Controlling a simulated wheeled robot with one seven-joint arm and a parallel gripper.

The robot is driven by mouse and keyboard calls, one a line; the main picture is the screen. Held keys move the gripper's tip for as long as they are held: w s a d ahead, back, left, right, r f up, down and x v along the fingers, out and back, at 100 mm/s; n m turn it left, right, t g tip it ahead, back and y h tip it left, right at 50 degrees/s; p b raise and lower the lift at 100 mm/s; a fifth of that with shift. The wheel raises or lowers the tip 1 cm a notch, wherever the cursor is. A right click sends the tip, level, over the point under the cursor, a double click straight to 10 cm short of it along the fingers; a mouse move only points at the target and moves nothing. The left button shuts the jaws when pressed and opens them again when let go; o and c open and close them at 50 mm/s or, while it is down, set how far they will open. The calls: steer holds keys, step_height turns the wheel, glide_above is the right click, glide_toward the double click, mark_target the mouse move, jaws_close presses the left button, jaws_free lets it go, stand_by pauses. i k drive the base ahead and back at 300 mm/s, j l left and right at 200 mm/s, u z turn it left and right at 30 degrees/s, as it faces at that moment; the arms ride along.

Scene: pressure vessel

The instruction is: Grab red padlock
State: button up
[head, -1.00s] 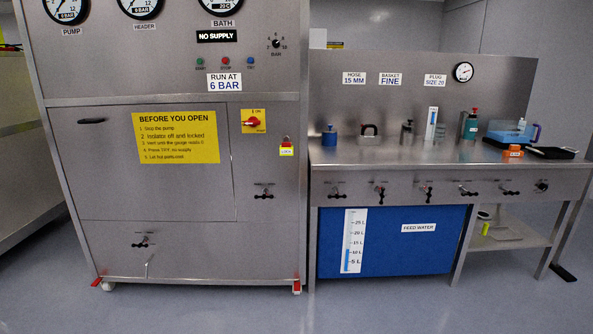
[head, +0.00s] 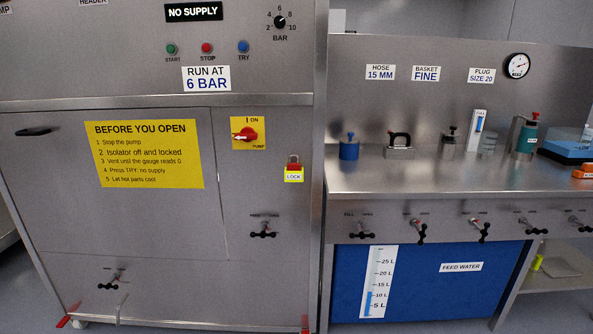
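The red padlock (head: 293,166) hangs on the right side of the steel cabinet front (head: 60,230), in the head view. It has a metal shackle on top, and a yellow tag with a white "LOCK" label (head: 293,176) sits at its lower part. It is below and right of the red isolator switch (head: 247,134) on its yellow plate. My gripper does not show in this view.
A yellow "BEFORE YOU OPEN" sign (head: 145,155) is left of the padlock. A black valve handle (head: 263,234) projects below it. To the right, a steel bench (head: 400,178) carries several fittings, with valves along its front and a blue feed water tank (head: 430,285) below. Grey floor shows at the lower edges.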

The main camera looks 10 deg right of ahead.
mark_target(291, 166)
steer(key=i+u, duration=0.1)
steer(key=u, duration=0.35)
steer(key=i+l+u, duration=0.75)
steer(key=i+l, duration=0.45)
steer(key=l, duration=0.1)
